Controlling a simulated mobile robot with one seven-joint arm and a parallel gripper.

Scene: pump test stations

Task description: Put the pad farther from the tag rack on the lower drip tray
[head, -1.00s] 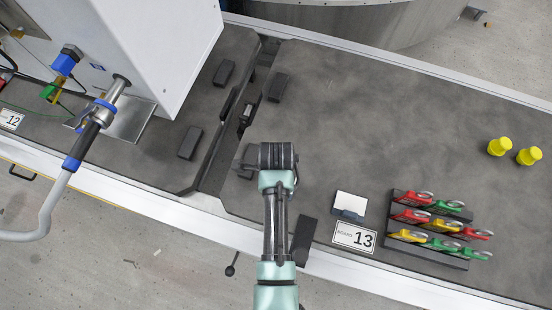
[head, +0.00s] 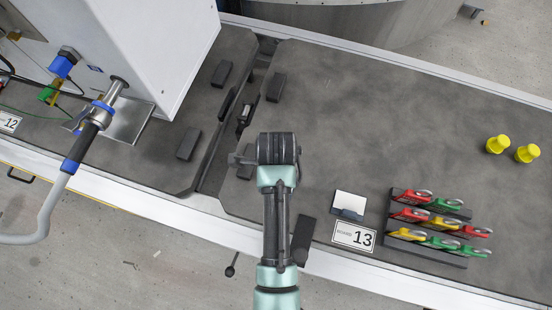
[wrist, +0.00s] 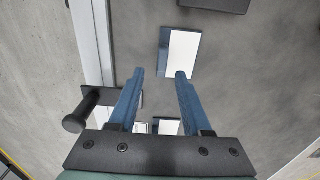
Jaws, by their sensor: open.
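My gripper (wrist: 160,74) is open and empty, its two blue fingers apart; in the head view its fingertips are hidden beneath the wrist. Dark rectangular blocks that look like pads lie flat on the bench: one upper left (head: 221,73), one lower left (head: 188,143), one right of the seam (head: 276,87) and one just left of my gripper (head: 246,168), partly covered. The tag rack (head: 428,250) stands at the lower right with red, yellow and green tags. A shiny metal plate (head: 128,128), possibly a drip tray, lies under the white machine; I cannot tell which tray is lower.
Two yellow knobs (head: 498,144) stand at the right. The white machine (head: 150,50) and hose (head: 50,205) crowd the left. The bench's middle right is clear.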

